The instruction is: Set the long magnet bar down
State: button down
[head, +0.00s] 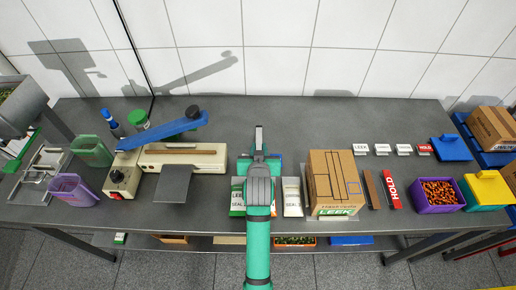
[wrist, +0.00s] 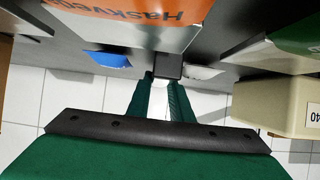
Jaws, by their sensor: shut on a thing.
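My gripper (head: 259,157) is over the middle of the table, shut on the long magnet bar. In the head view the bar (head: 259,138) shows as a narrow dark grey piece beyond the gripper, pointing toward the wall; my arm hides the rest. In the wrist view the green fingers of my gripper (wrist: 166,84) close on a dark block-like end of the bar (wrist: 168,66). I cannot tell whether the bar touches the table (head: 340,112).
Pale pouches (head: 292,197) lie close beside my gripper. A cream sealer (head: 180,160) stands left.

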jog(key=shift+d, duration=0.15)
jog(key=shift+s+f, duration=0.1)
jog(key=shift+f, duration=0.05)
jog(key=c, duration=1.6)
grip_release()
jog(key=shift+f, duration=0.15)
